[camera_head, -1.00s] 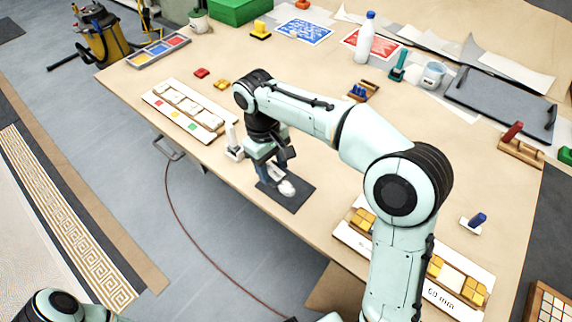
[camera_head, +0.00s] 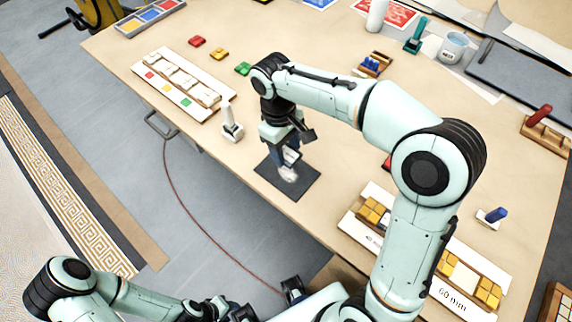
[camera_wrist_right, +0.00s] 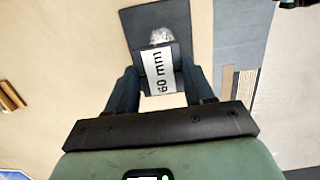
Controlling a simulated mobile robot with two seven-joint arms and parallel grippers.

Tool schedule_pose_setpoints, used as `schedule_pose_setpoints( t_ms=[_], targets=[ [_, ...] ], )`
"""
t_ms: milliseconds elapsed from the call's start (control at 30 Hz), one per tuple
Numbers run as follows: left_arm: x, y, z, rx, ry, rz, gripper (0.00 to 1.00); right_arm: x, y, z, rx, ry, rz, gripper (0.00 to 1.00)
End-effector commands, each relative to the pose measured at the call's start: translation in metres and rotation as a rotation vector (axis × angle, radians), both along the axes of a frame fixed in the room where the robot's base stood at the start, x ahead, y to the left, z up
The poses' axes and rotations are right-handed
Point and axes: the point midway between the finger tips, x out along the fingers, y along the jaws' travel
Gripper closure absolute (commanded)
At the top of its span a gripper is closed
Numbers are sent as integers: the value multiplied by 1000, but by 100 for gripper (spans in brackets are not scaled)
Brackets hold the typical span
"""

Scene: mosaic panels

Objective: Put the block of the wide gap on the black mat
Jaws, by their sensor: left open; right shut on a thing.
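The black mat (camera_head: 300,190) lies at the table's near edge. My right gripper (camera_head: 289,160) is over it, with its fingers pointing down. In the right wrist view the right gripper (camera_wrist_right: 158,90) is shut on a block with a white "60 mm" label (camera_wrist_right: 158,75). A pale, shiny shape (camera_wrist_right: 160,36) shows just beyond the block, against the mat; I cannot tell if it is part of the block. Whether the block touches the mat is unclear. My left gripper (camera_head: 240,312) is at the bottom edge, partly cut off, open and away from the table's objects.
A panel labelled "60 mm" (camera_head: 452,300) with yellow tiles lies on the right, partly behind my right arm. A white dispenser (camera_head: 231,126) stands left of the mat. A white tile rack (camera_head: 180,88) lies further left.

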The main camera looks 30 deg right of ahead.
Motion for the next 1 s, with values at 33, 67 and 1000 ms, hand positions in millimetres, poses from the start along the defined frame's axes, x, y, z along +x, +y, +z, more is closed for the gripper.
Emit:
schedule_pose_setpoints(
  t_ms=[33, 67, 1000],
  targets=[
    [-1, 0, -3, 0, 1, 0, 57, -1, 0, -12, 0, 4, 1, 80],
    [-2, 0, -4, -1, 2, -1, 57, -1, 0, -17, 0, 3, 1, 80],
    [-6, 0, -13, 0, 6, 0, 57, 0, 0, -78, -1, 0, 0, 44]
  ],
)
